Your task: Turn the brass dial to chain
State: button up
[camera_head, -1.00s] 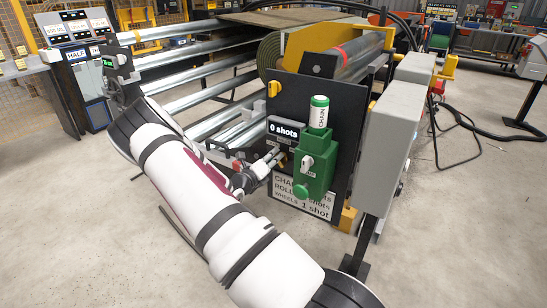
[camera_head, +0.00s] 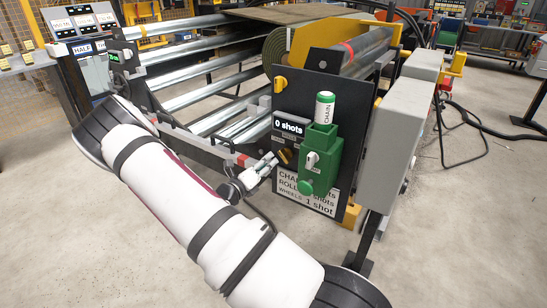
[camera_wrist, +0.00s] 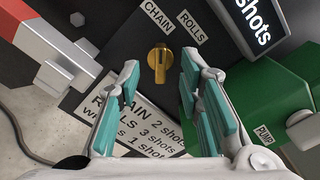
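The brass dial (camera_wrist: 159,58) is on a dark panel, with its knob bar standing about upright in the wrist view. A CHAIN label (camera_wrist: 158,15) lies at its upper left and a ROLLS label (camera_wrist: 191,36) at its upper right; which one the dial points at I cannot tell. In the head view the dial (camera_head: 285,156) shows small below the "0 shots" display. My gripper (camera_wrist: 158,88) is open and empty, its teal-padded fingers on either side of the dial's line and apart from it. In the head view my gripper (camera_head: 268,163) is just left of the dial.
The green pump unit (camera_head: 320,160) with a CHAIN-labelled cartridge (camera_head: 325,106) juts out right of the dial. A "0 shots" display (camera_head: 289,127) is above it. A white sign (camera_head: 318,203) sits below. A grey cabinet (camera_head: 393,145) stands at right, steel rollers (camera_head: 210,94) at left.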

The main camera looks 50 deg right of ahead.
jog(key=shift+s+a, duration=0.2)
jog(key=shift+a, duration=1.9)
jog(key=shift+r, duration=0.1)
